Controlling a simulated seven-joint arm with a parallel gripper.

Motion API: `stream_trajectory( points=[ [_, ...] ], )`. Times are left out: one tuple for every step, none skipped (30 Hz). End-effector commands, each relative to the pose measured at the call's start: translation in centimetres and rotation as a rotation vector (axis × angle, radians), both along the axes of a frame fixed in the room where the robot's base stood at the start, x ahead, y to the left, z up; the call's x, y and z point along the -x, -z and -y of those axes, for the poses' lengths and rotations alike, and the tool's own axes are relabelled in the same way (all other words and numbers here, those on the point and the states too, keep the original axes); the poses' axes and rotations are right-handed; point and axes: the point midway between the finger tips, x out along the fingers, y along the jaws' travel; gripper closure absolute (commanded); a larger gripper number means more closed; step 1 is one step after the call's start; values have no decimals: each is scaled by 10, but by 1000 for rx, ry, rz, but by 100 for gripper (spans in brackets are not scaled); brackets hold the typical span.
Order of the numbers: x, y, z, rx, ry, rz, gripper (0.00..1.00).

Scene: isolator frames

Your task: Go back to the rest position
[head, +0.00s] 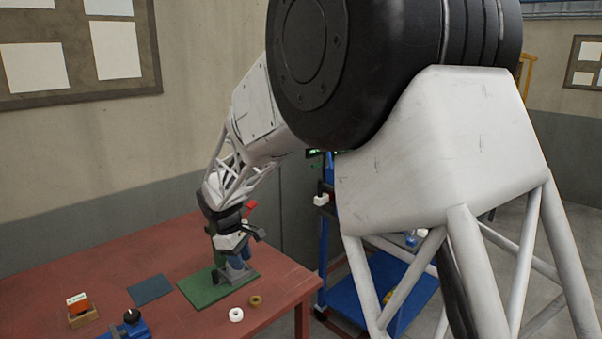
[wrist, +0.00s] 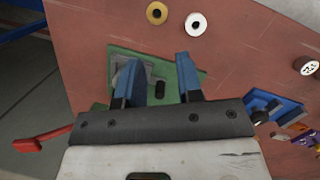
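A grey block (wrist: 122,73) with a dark slot sits on the board beside the left finger. My fingers partly hide the block, and I cannot tell whether they touch it.
The red table (head: 115,262) also holds white (head: 236,314) and brown (head: 256,301) rings, a dark blue mat (head: 151,289), a blue device (head: 132,327) and a wooden box (head: 82,316). A blue shelf cart (head: 345,290) stands right of the table. A red lever (wrist: 42,140) shows at left.

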Motion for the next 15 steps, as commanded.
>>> stream_trajectory(
  points=[
    [5, -11, 13, -9, 28, 11, 67],
    [8, -15, 21, -13, 46, 16, 67],
    [12, -22, 30, -19, 67, 24, 67],
    [15, -26, 38, -23, 84, 29, 67],
    [19, -30, 45, -27, 102, 34, 67],
    [23, -37, 54, -33, 124, 42, 67],
    [27, -41, 61, -37, 140, 46, 67],
    [31, -45, 68, -41, 158, 51, 67],
    [36, -50, 77, -47, 181, 58, 67],
    [40, -54, 85, -52, 198, 63, 67],
    [44, -58, 91, -56, 216, 69, 67],
    [50, -63, 100, -61, 238, 75, 67],
    [54, -66, 107, -66, 254, 80, 67],
    [58, -69, 114, -69, 272, 85, 67],
    [64, -74, 122, -75, 295, 92, 67]
  ],
)
